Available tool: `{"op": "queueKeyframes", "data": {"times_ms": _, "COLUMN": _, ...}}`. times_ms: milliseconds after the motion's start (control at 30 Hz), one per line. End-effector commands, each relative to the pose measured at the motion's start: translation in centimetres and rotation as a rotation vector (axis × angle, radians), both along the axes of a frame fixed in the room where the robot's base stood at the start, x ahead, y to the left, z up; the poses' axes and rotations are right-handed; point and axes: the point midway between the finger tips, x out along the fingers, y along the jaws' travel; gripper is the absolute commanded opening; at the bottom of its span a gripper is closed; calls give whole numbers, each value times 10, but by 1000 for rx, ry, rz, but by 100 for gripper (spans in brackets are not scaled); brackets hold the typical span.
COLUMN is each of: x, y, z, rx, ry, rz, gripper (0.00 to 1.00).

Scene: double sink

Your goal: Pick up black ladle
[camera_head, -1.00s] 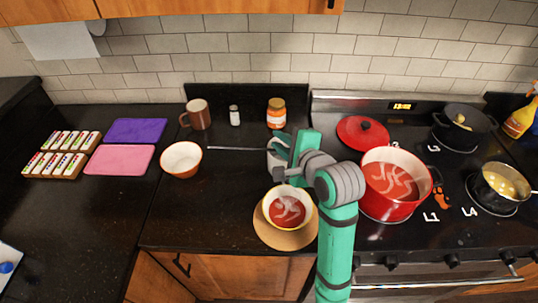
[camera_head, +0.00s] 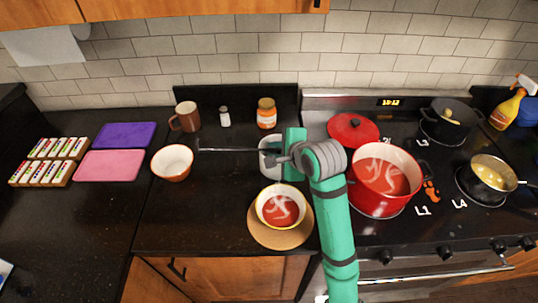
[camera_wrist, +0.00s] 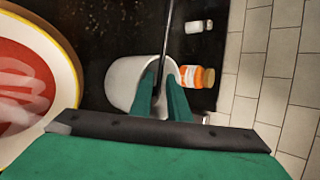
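The black ladle shows as a thin dark handle (camera_head: 225,150) that runs left from a white container (camera_head: 265,158) on the black counter. Its bowl end is hidden. In the wrist view the handle (camera_wrist: 169,35) passes between the two green fingers of my gripper (camera_wrist: 164,75), which are close together with the handle between them. My gripper (camera_head: 280,153) is over the white container, which also shows in the wrist view (camera_wrist: 122,82) behind the fingers.
A bowl of red soup (camera_head: 281,207) on a wooden board stands in front of my gripper. A jar (camera_head: 266,113), shaker (camera_head: 225,117) and mug (camera_head: 185,117) stand behind. A white bowl (camera_head: 172,162) is left, a red pot (camera_head: 384,180) right.

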Motion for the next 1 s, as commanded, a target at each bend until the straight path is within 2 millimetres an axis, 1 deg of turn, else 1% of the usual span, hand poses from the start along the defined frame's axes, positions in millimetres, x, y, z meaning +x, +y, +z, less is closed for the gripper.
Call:
{"op": "queueKeyframes", "data": {"times_ms": 100, "x": 11, "y": 5, "z": -12, "rx": -1, "ry": 2, "rz": 0, "gripper": 16}}
{"op": "queueKeyframes", "data": {"times_ms": 200, "x": 18, "y": 9, "z": -19, "rx": -1, "ry": 3, "rz": 0, "gripper": 16}}
{"op": "queueKeyframes", "data": {"times_ms": 300, "x": 22, "y": 11, "z": -22, "rx": 0, "ry": 1, "rz": 0, "gripper": 16}}
{"op": "queueKeyframes", "data": {"times_ms": 500, "x": 22, "y": 12, "z": -23, "rx": 0, "ry": 1, "rz": 0, "gripper": 16}}
{"op": "queueKeyframes", "data": {"times_ms": 533, "x": 22, "y": 12, "z": -23, "rx": 0, "ry": 1, "rz": 1, "gripper": 11}}
{"op": "queueKeyframes", "data": {"times_ms": 567, "x": 22, "y": 12, "z": -22, "rx": 0, "ry": 1, "rz": 1, "gripper": 4}}
{"op": "queueKeyframes", "data": {"times_ms": 600, "x": 22, "y": 12, "z": -22, "rx": 0, "ry": 1, "rz": 1, "gripper": 0}}
{"op": "queueKeyframes", "data": {"times_ms": 1000, "x": 22, "y": 11, "z": -21, "rx": 0, "ry": 1, "rz": 0, "gripper": 0}}
